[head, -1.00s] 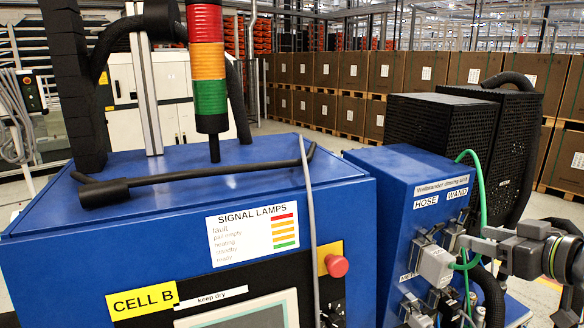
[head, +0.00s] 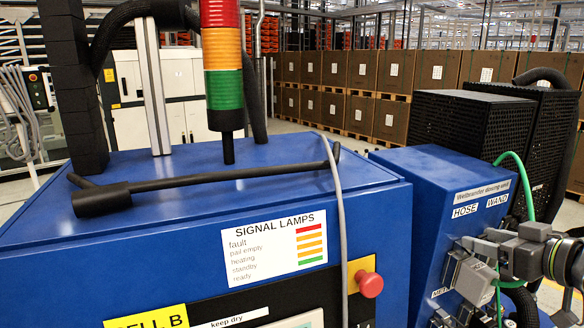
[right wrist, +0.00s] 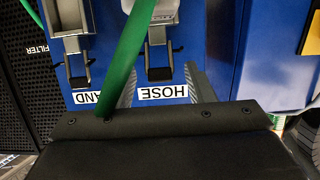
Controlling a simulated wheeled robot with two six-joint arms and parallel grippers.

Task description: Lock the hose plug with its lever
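The grey hose plug (head: 475,282) sits at the socket under the HOSE label (head: 465,211) on the blue dosing unit (head: 432,190). In the right wrist view, which is upside down, the plug (right wrist: 158,32) is partly behind a green hose (right wrist: 125,50). A dark lever frame (right wrist: 160,62) lies between the plug and the label. My right gripper (head: 468,243) is just above the plug, in front of the panel. In the wrist view its grey fingers (right wrist: 160,76) stand apart on both sides of the lever, with no visible grip. My left gripper is out of view.
The wand socket (right wrist: 72,20) with its own lever is beside the hose socket. The green hose (head: 522,180) arches close to my right gripper. The blue CELL B cabinet (head: 190,215), with a red button (head: 369,284) and a grey cable, stands at left.

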